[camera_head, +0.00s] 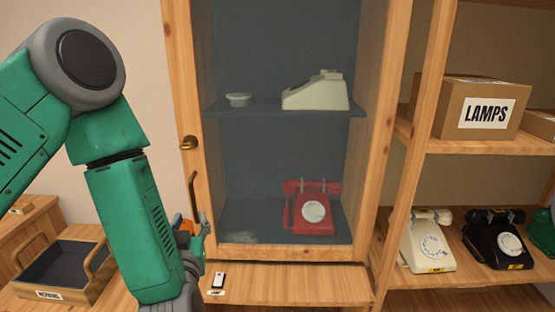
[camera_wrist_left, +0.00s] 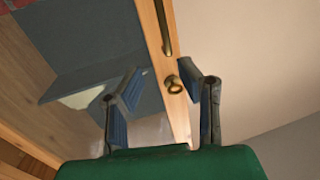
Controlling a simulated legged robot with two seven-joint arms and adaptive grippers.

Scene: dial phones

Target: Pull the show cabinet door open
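The show cabinet door (camera_head: 229,252) is a wooden frame with a glass pane and looks closed. Its left stile carries a brass knob (camera_head: 188,143) and, below it, an upright brass bar handle (camera_head: 193,192). My left gripper (camera_head: 192,218) is open and empty near the handle's lower end. In the left wrist view, its two fingers (camera_wrist_left: 160,74) stand apart on either side of the door stile, with the knob (camera_wrist_left: 174,85) and handle (camera_wrist_left: 163,25) showing between or beyond them. Whether a finger touches the door cannot be told. My right gripper is not in view.
Behind the glass are a red dial phone (camera_head: 313,208), a cream phone (camera_head: 318,92) and a small white dish (camera_head: 238,99). A tray (camera_head: 62,270) stands left; open shelves (camera_head: 470,145) with phones stand right.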

